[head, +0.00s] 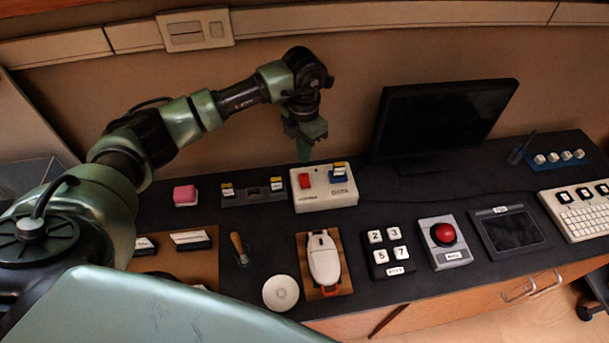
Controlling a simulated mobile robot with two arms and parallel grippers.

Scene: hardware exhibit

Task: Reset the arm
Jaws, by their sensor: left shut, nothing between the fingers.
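My left arm (182,121) comes in from the left, reaches out over the desk and bends down at the wrist. My left gripper (304,155) points down, shut and empty. In the picture it shows just above the back edge of a white box (323,188) with a red switch and a blue switch. I cannot tell whether the fingertips touch anything. My right gripper is not in view.
The dark desk (375,207) holds a monitor (440,118), a pink block (185,195), a number pad (387,248), a red button (443,234), a tablet (510,231), a white device (324,258) and a keyboard (582,212). A wall (260,60) stands behind.

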